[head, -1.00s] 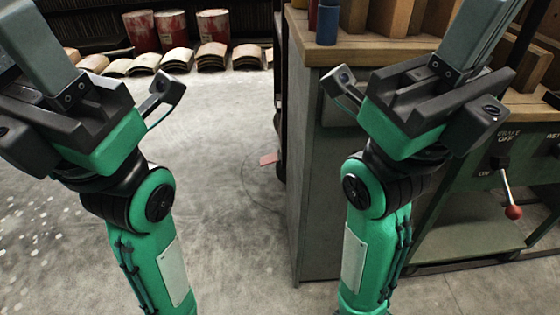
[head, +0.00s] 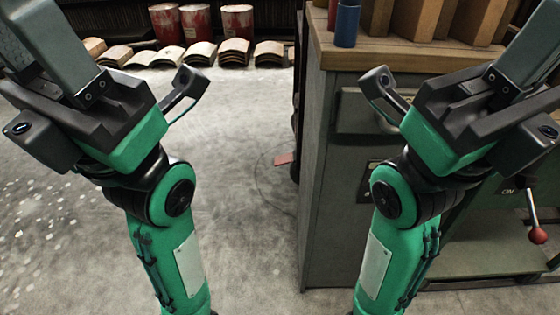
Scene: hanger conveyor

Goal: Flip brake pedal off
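The brake lever is at the right edge of the head view, on a green machine. Its shaft slants down from the panel to a red knob (head: 538,235). An "ON" label (head: 508,191) sits beside the shaft; the panel above is hidden by my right gripper. My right gripper (head: 532,50) is raised at the upper right, in front of the machine and apart from the knob. My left gripper (head: 45,42) is raised at the upper left, over open floor. The fingertips of both run out of the frame, so their opening cannot be judged. Nothing held is visible.
A grey cabinet (head: 325,170) with a wooden top (head: 385,52) stands right of centre, beside the green machine. A blue cylinder (head: 346,24) and wooden blocks stand on it. Red cans (head: 238,22) and curved pieces line the back.

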